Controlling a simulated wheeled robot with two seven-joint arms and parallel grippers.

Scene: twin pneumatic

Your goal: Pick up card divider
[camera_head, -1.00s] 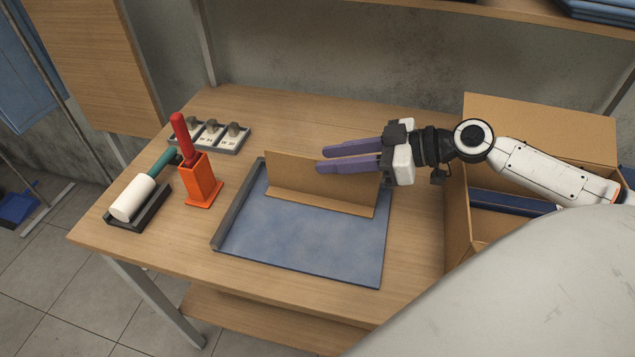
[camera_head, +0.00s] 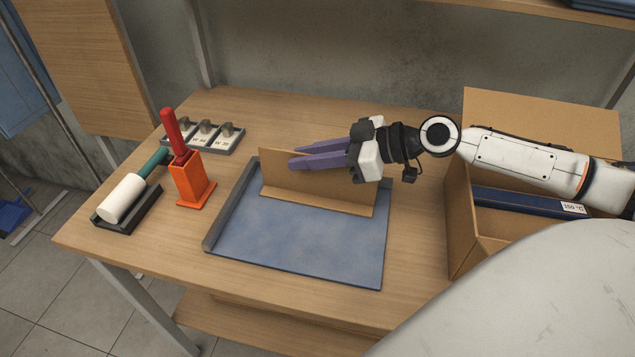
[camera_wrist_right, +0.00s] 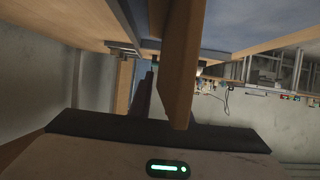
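The card divider (camera_head: 318,190) is a brown cardboard piece with an upright panel and a flat foot, standing on a blue board (camera_head: 290,245). My right gripper (camera_head: 293,156) reaches in from the right with two purple fingers at the divider's upper edge. One finger is in front of the panel and the other is at its far side; the fingers are apart, with no clear grip. In the right wrist view the panel (camera_wrist_right: 180,70) hangs edge-on beside one dark finger; the other finger is hidden. My left gripper is not in view.
A cardboard box (camera_head: 457,220) with a dark blue item inside stands at the right, under my right arm. At the left are an orange holder (camera_head: 190,180) with a red-handled tool, a white roller (camera_head: 124,198) on a black tray, and a grey tray (camera_head: 225,145) of small weights.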

